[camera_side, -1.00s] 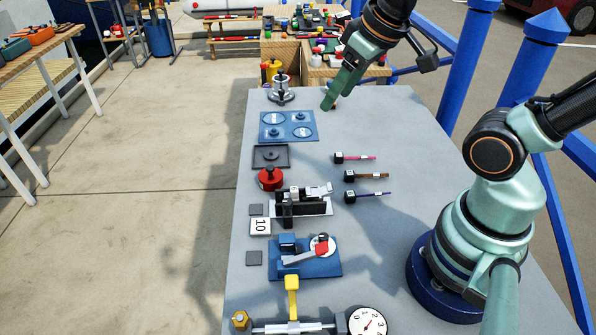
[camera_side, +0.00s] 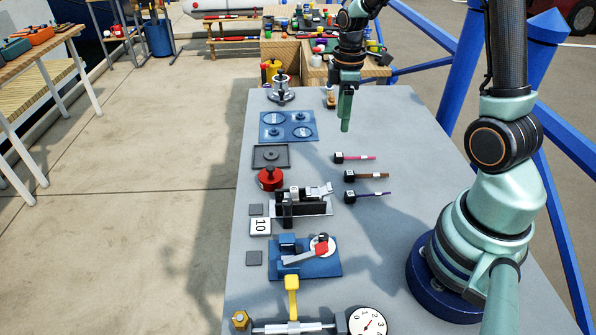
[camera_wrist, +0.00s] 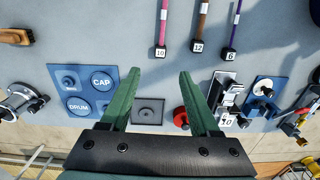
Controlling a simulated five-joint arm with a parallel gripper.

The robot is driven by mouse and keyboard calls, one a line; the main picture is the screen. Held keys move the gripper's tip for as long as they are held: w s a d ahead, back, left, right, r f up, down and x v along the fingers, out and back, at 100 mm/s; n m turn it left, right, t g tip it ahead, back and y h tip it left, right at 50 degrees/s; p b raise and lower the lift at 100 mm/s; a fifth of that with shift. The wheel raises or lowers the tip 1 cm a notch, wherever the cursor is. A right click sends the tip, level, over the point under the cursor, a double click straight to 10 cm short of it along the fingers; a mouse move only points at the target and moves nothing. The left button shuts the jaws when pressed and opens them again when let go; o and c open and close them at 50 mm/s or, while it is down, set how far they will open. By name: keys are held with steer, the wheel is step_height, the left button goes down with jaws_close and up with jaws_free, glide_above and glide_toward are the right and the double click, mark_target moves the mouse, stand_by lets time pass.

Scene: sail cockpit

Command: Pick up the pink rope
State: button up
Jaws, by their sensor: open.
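The pink rope (camera_side: 360,157) lies on the grey table in the side view, with a black block marked with a white label at its left end. It also shows in the wrist view (camera_wrist: 163,22), at the top, ahead of the fingers, with its block labelled 10. My gripper (camera_side: 345,125) hangs above the table, behind the rope and apart from it in the side view. In the wrist view its two green fingers (camera_wrist: 160,82) are spread wide with nothing between them.
A brown rope (camera_side: 372,176) and a purple rope (camera_side: 374,194) lie beside the pink one. To the left are a blue plate (camera_side: 288,134), a dark square tray (camera_side: 285,157), a red knob (camera_side: 270,180) and a black clamp device (camera_side: 300,207). The table right of the ropes is clear.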

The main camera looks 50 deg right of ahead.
mark_target(340, 155)
step_height(340, 155, down, 11)
steer(key=shift+s+f, duration=0.1)
steer(key=shift+f, duration=0.05)
stand_by(0.4)
jaws_close()
